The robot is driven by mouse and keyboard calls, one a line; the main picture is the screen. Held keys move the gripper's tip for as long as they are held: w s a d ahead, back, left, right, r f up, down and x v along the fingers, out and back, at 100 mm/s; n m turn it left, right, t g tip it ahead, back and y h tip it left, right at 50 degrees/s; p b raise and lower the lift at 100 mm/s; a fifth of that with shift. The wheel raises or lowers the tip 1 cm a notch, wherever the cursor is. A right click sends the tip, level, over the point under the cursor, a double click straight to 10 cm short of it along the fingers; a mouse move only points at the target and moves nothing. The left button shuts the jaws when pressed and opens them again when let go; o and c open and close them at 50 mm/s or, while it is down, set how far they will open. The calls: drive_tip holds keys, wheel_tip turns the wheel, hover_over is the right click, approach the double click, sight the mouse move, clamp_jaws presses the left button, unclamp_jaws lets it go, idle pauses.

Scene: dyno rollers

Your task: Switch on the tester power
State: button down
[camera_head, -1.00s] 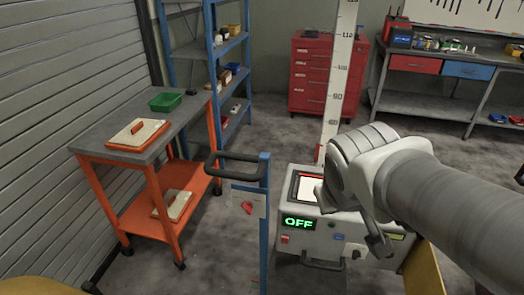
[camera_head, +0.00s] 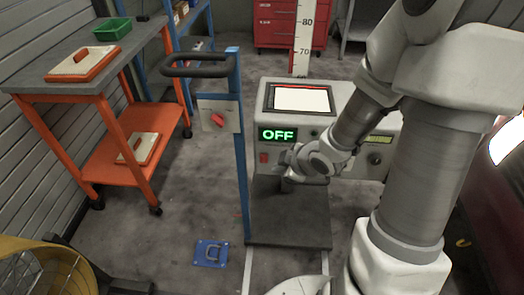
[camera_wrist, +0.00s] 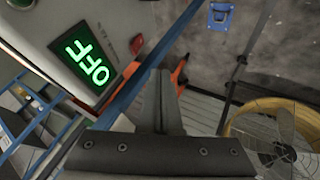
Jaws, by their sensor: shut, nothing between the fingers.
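The tester (camera_head: 365,100) is a light grey box with a white screen on top. Its green display (camera_head: 278,134) reads OFF, and it also shows large in the wrist view (camera_wrist: 85,60). A small red switch (camera_head: 264,158) sits on the front below the display; a red part beside the display shows in the wrist view (camera_wrist: 136,44). A red rotary knob (camera_head: 218,119) is on a plate on the blue post. My gripper (camera_head: 287,186) is low in front of the tester. In the wrist view its fingers (camera_wrist: 160,78) are together and empty, apart from the red part.
The blue post (camera_head: 240,150) with its black handle stands left of my gripper. A dark platform (camera_head: 285,225) lies below. An orange cart (camera_head: 115,100) stands at the left, a yellow-rimmed fan (camera_head: 60,265) at front left. A blue plate (camera_head: 210,252) lies on the floor.

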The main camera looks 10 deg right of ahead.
drive_tip(key=b, duration=0.6)
approach(262, 159)
drive_tip(key=shift+s+x, duration=0.15)
drive_tip(key=shift+x, duration=1.2)
drive_tip(key=shift+s+x, duration=0.15)
drive_tip(key=shift+x, duration=1.15)
drive_tip(key=shift+a+f+p, duration=0.15)
drive_tip(key=shift+p, duration=0.25)
drive_tip(key=shift+w, duration=0.25)
drive_tip(key=shift+p, duration=0.3)
